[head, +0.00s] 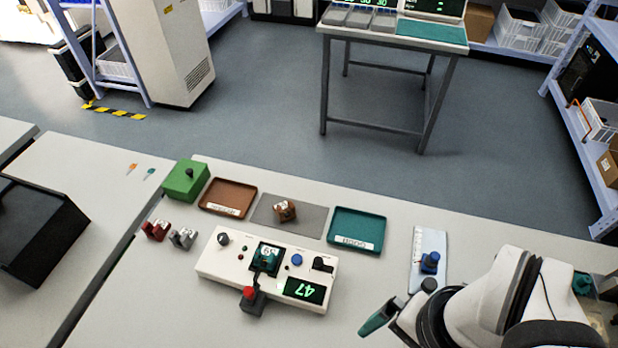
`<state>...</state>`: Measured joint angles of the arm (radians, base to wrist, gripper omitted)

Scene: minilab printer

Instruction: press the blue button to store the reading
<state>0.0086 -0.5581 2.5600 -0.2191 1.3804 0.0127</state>
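The blue button (297,259) is a small round cap on top of a white instrument box (215,264) on the table. It sits right of a dark socket holding a small labelled piece (268,254) and above a dark display with green digits (304,290). Nothing covers the button. My gripper (382,317) is at the lower right, to the right of the box and apart from it. One teal-tipped finger shows clearly, pointing left and down; the arm hides much of the rest, so I cannot tell its opening.
A red-topped dark block (252,299) stands at the box's front edge. A black knob (224,239) and dark lever (323,264) rise from the box. Behind are a brown tray (228,198), grey mat (262,213) and teal tray (357,231). A blue-knobbed fixture (430,262) stands right.

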